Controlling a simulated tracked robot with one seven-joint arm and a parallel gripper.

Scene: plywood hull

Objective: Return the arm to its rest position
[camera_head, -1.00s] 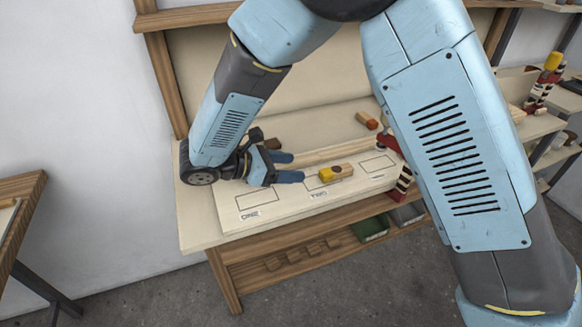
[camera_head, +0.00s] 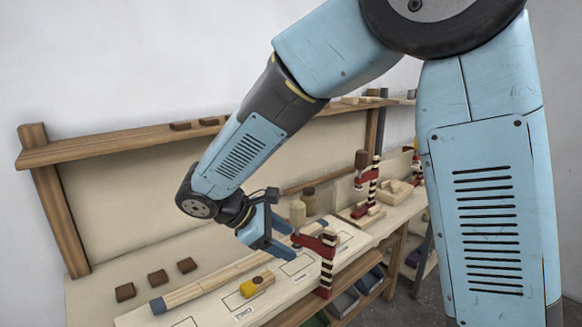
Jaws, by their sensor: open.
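My arm arches from the right of the head view over to the workbench. My gripper (camera_head: 284,240) is open with nothing visible between its fingers. It hangs above the right part of the pale board (camera_head: 215,310), close to a red and striped clamp (camera_head: 326,258). I cannot tell whether a fingertip touches the clamp. A yellow and wooden block (camera_head: 257,284) lies on the board, left of and below the gripper, apart from it.
Several dark brown blocks (camera_head: 158,278) lie on the bench at the left. A shelf (camera_head: 110,148) runs behind the arm. A second clamp (camera_head: 371,182) and a wooden tray (camera_head: 395,190) stand further right. Coloured bins (camera_head: 345,300) sit below. The air above the bench's left part is free.

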